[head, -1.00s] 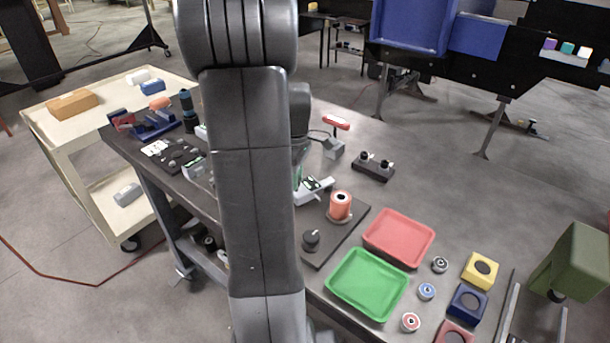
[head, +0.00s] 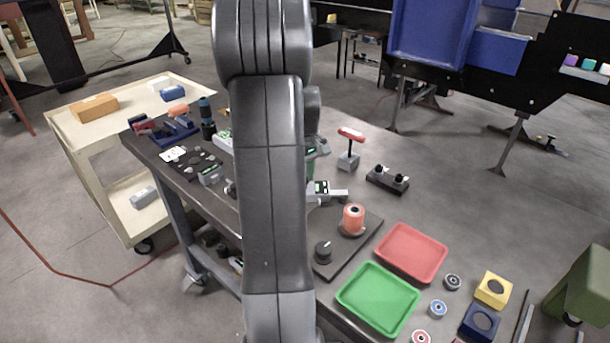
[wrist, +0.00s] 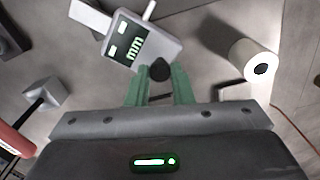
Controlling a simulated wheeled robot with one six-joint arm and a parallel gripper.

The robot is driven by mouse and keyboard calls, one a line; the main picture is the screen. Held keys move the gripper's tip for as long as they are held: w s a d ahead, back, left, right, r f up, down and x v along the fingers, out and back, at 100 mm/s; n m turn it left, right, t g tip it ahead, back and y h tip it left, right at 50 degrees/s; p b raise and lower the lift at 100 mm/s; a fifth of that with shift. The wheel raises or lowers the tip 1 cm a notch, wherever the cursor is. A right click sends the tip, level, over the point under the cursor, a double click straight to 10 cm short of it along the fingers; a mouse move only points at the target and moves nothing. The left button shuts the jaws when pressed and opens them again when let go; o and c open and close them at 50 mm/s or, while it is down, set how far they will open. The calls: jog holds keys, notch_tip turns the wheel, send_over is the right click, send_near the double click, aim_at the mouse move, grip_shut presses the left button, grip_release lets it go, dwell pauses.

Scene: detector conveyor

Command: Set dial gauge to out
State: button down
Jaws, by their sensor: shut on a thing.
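The dial gauge is a grey block with a lit green "mm" display (wrist: 130,45) in the upper middle of the wrist view, with a pale rod at its top. It also shows in the head view (head: 320,188), just right of my arm and partly hidden by it. My gripper (wrist: 161,80) has green fingers closed around a small round black knob (wrist: 160,69) at the gauge's lower right corner. In the head view, my arm hides most of the gripper.
An orange spool (head: 354,219) and a black knob (head: 323,252) stand on a dark plate nearby. A red-topped handle on a grey block (head: 349,160) stands behind the gauge. Red (head: 412,278) and green (head: 352,300) trays lie nearer right.

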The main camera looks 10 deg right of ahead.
dwell(0.3)
jog(key=c, duration=1.3)
grip_release()
jog(key=shift+w, duration=0.1)
jog(key=shift+o, duration=0.2)
notch_tip(320, 180, up, 14)
jog(key=b, duration=0.1)
jog(key=shift+f, duration=0.15)
notch_tip(320, 180, down, 14)
jog(key=shift+r+p, duration=0.1)
jog(key=shift+p, duration=0.4)
